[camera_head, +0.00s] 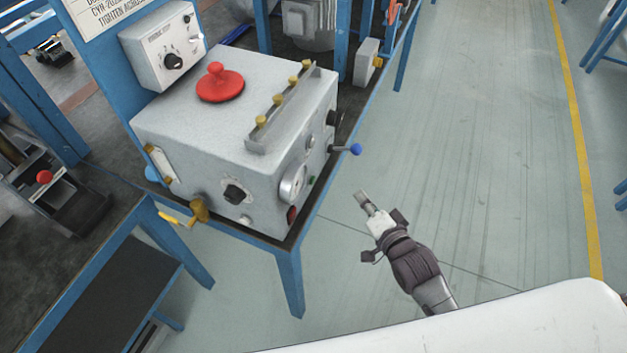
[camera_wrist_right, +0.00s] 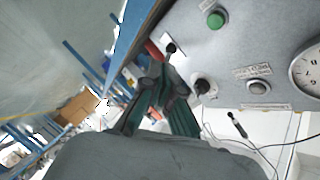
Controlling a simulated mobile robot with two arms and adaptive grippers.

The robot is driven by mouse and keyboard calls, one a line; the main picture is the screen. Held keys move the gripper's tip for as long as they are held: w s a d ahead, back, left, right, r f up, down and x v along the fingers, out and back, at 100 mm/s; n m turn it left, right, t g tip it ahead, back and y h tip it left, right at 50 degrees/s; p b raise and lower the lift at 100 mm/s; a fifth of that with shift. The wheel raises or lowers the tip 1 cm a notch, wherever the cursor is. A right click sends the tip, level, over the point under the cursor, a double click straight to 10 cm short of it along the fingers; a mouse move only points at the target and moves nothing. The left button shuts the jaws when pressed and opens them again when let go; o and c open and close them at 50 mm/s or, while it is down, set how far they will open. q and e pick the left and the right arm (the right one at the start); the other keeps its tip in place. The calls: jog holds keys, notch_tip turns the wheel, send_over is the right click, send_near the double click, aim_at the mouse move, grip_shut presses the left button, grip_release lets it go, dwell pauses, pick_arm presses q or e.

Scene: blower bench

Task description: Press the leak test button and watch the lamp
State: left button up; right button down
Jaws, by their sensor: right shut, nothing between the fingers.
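The grey test box (camera_head: 190,130) stands on the blue-framed bench in the head view. Its right face carries a dial gauge (camera_head: 292,183), a green button (camera_head: 311,180) and a red round part (camera_head: 292,214). My right gripper (camera_head: 364,202) is shut and empty, off the right side of the box and apart from it. In the right wrist view the green button (camera_wrist_right: 216,18) shows, with a pale round button or lamp (camera_wrist_right: 258,87) between label plates beside the gauge (camera_wrist_right: 308,68). The labels are too blurred to tell which is the leak test button or the lamp. My left gripper is out of view.
A red knob (camera_head: 219,84) and a rail with yellow knobs (camera_head: 282,108) are on top of the box. A blue-tipped lever (camera_head: 354,149) sticks out to the right. A smaller control box (camera_head: 162,46) stands behind. Open floor (camera_head: 470,150) lies right of the bench.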

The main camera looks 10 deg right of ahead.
aim_at(312, 180)
jog(key=shift+a, duration=0.1)
jog(key=w+a+b, duration=0.2)
jog(key=w+a, duration=0.3)
jog(key=a, duration=0.2)
jog(key=shift+a, duration=0.15)
dwell(1.5)
jog(key=shift+w+a, duration=0.2)
jog(key=shift+a, duration=0.1)
jog(key=shift+w+a, duration=0.25)
jog(key=shift+a, duration=0.05)
dwell(0.6)
jog(key=shift+s, duration=0.1)
jog(key=shift+s+d+p, duration=0.4)
jog(key=shift+d+p, duration=0.25)
